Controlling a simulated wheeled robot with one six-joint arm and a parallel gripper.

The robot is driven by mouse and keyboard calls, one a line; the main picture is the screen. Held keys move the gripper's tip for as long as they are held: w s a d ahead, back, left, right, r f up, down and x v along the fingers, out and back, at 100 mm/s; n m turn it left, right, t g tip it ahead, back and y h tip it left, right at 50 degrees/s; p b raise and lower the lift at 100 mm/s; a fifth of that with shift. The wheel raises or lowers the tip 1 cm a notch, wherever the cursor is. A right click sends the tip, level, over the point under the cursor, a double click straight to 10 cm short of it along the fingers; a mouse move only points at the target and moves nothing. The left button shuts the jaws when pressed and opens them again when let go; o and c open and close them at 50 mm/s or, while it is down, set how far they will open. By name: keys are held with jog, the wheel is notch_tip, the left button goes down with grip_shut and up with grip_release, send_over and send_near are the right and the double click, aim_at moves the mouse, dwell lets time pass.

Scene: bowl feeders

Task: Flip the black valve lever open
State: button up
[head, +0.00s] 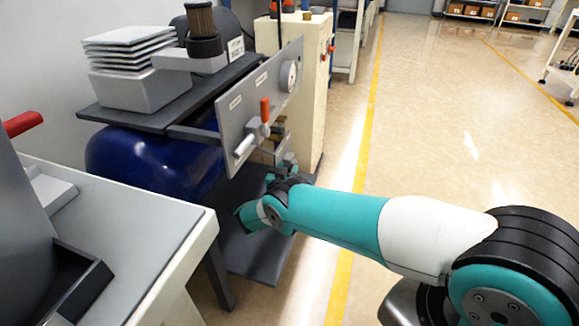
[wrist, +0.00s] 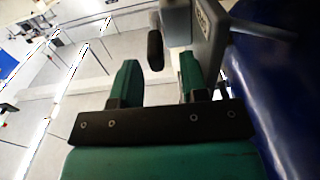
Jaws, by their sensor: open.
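In the wrist view a black lever (wrist: 155,48) shows just beyond and between the fingertips of my gripper (wrist: 159,72). The lever stands beside a grey panel edge (wrist: 207,35). The gripper is open, and I see nothing held between its two green fingers. Whether a finger touches the lever I cannot tell. In the head view the grey valve panel (head: 228,125) carries an orange-red lever (head: 265,110) and a gauge (head: 289,76). My arm's end is low by the panel's lower right side, where its fingers and the black lever cannot be made out.
A blue tank (head: 150,160) lies under a dark shelf (head: 125,118) behind the panel; the tank also shows close at right in the wrist view (wrist: 270,80). A cream cabinet (head: 308,60) stands beyond. A white table (head: 150,235) is at front left. The floor at right is clear.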

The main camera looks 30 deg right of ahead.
jog(key=shift+w+d, duration=0.3)
jog(key=shift+d, duration=0.2)
grip_shut()
jog(key=f+b, duration=0.1)
jog(key=b, duration=0.3)
jog(key=shift+a+f+h, duration=0.1)
jog(key=shift+f+h, duration=0.15)
jog(key=shift+h, duration=0.15)
jog(key=shift+s+t+h+b, duration=0.1)
jog(key=shift+t+h+b, duration=0.35)
jog(key=shift+b, duration=0.65)
jog(key=shift+t, duration=0.25)
jog(key=shift+c, duration=1.1)
grip_release()
jog(key=shift+a, duration=0.1)
jog(key=shift+o, duration=1.1)
jog(key=shift+r, duration=0.1)
